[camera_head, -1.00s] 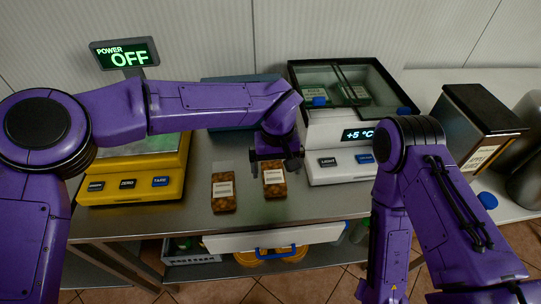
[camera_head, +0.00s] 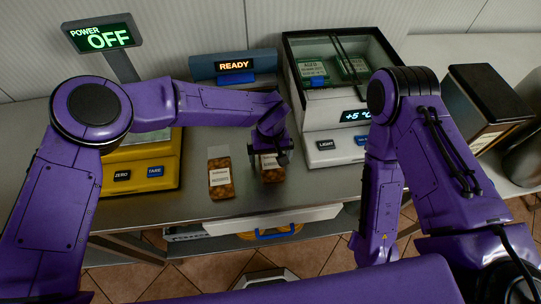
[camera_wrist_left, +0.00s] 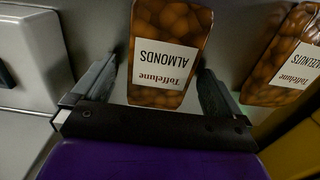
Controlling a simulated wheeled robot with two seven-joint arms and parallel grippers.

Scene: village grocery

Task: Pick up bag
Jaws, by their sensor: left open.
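Two brown bags with white labels stand on the metal counter in the head view. The almonds bag (camera_head: 271,174) is under my left gripper (camera_head: 271,156), which hides its top. The hazelnuts bag (camera_head: 221,181) stands apart to its left. In the left wrist view the almonds bag (camera_wrist_left: 166,45) lies between the two spread fingers of my left gripper (camera_wrist_left: 155,85), with a gap on each side. The hazelnuts bag (camera_wrist_left: 286,58) is at the right there, partly cut off. My right arm shows at the right in the head view, but its gripper is out of sight.
A yellow scale (camera_head: 145,172) stands left of the bags. A white glass-topped cooler (camera_head: 322,145) stands close on the right. A blue device (camera_head: 204,69) reading READY is behind. The counter in front of the bags (camera_head: 245,208) is clear.

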